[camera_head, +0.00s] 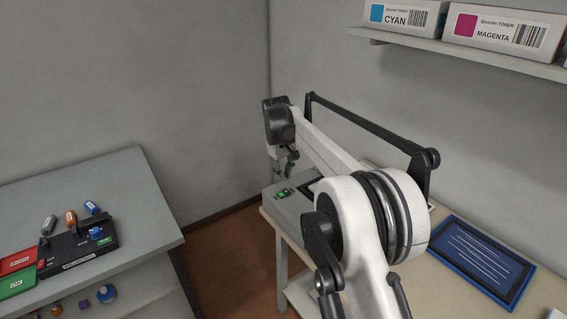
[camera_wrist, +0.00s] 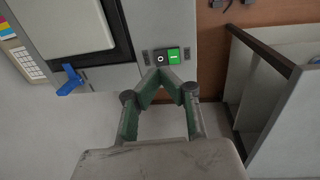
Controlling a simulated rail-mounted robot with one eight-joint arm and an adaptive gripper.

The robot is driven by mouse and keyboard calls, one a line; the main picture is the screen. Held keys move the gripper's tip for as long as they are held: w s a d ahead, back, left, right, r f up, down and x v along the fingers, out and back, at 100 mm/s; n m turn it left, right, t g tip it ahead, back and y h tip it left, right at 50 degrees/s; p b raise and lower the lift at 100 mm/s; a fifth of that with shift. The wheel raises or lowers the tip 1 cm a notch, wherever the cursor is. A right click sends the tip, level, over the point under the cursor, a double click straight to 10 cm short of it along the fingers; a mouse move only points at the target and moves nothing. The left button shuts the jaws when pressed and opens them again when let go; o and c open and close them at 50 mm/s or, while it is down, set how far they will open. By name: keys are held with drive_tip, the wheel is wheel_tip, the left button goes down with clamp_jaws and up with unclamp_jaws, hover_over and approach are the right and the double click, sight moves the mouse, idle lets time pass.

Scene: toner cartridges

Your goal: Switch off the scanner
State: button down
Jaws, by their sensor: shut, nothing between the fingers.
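The scanner (camera_head: 290,213) is a grey box on the beige table, partly hidden behind my arm in the head view. In the wrist view its grey body (camera_wrist: 120,77) fills the upper left. Its power switch (camera_wrist: 168,56) sits near the corner, with a black half marked with a circle on the left and a bright green half on the right. The green of the switch also shows in the head view (camera_head: 283,192). My gripper (camera_wrist: 167,73) is shut and empty, its fingertips just below the switch in the wrist view. I cannot tell whether they touch it. In the head view my gripper (camera_head: 287,168) is above the scanner.
A blue lever (camera_wrist: 70,80) sticks out at the scanner's edge. A blue-framed panel (camera_head: 483,258) lies on the table at right. Toner boxes (camera_head: 502,29) stand on the wall shelf (camera_head: 455,52). A grey bench (camera_head: 120,185) with a black holder (camera_head: 80,243) is at left.

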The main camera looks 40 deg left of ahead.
sight(284, 194)
drive_tip(key=shift+w+d+f+p, duration=0.1)
drive_tip(key=shift+w+f+p, duration=0.15)
drive_tip(key=shift+f, duration=1.35)
drive_tip(key=shift+w+f+p, duration=0.15)
drive_tip(key=shift+f+p, duration=0.1)
drive_tip(key=shift+f, duration=1.3)
drive_tip(key=shift+d+f, duration=0.1)
drive_tip(key=shift+f+b, duration=0.2)
drive_tip(key=shift+b, duration=0.3)
drive_tip(key=shift+w+g, duration=0.1)
drive_tip(key=shift+g, duration=0.2)
drive_tip(key=shift+s+a+r+b, duration=0.15)
drive_tip(key=shift+s, duration=0.25)
drive_tip(key=shift+s+a+r+b, duration=0.1)
drive_tip(key=shift+s+a+b, duration=0.05)
drive_tip(key=shift+s, duration=0.25)
wheel_tip(284, 194, up, 14)
drive_tip(key=w, duration=0.1)
drive_tip(key=shift+w+d, duration=0.25)
drive_tip(key=shift+w, duration=0.1)
